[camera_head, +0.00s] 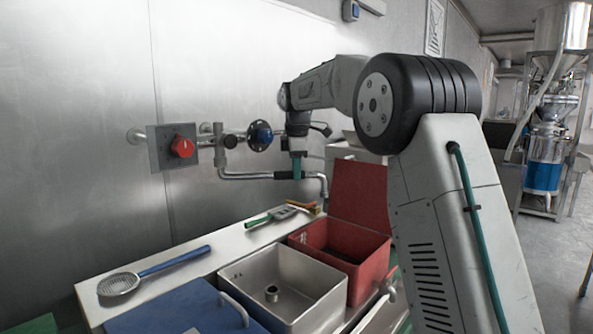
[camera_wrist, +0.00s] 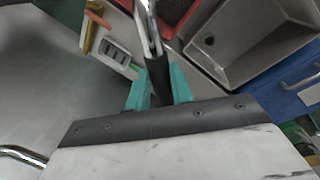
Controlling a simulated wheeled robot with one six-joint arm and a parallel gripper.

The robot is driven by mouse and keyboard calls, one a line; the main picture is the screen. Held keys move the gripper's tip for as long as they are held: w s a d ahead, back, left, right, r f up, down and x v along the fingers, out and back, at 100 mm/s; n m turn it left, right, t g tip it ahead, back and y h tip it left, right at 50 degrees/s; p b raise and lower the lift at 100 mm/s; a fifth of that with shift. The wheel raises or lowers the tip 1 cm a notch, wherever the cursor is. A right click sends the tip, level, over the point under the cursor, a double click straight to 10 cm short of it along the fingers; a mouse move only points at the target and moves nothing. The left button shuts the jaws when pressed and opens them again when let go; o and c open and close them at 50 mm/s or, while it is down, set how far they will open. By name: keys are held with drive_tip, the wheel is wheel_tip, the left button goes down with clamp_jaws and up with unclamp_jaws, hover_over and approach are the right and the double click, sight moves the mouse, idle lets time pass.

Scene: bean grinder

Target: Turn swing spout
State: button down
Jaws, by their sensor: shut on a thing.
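The swing spout (camera_head: 245,176) is a chrome pipe that runs from the wall fittings to the right and bends down at its end. Its outlet end (camera_head: 325,190) shows in front of the raised red lid. My gripper (camera_head: 296,170), with teal fingers, is shut on the dark sleeve of the spout from above. In the wrist view my gripper (camera_wrist: 160,88) has a finger on each side of the black sleeve (camera_wrist: 157,70), and the chrome spout (camera_wrist: 147,25) runs on past it. My arm hides part of the pipework behind.
A strainer (camera_head: 120,284) lies on the counter.

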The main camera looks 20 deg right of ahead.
drive_tip(key=shift+a, duration=0.15)
drive_tip(key=c, duration=1.2)
unclamp_jaws()
drive_tip(key=shift+a, duration=0.1)
drive_tip(key=shift+c, duration=0.2)
drive_tip(key=shift+r, duration=0.1)
wheel_tip(320, 180, up, 7)
drive_tip(key=s, duration=0.1)
drive_tip(key=shift+s+a+r, duration=0.15)
drive_tip(key=shift+s+r, duration=0.05)
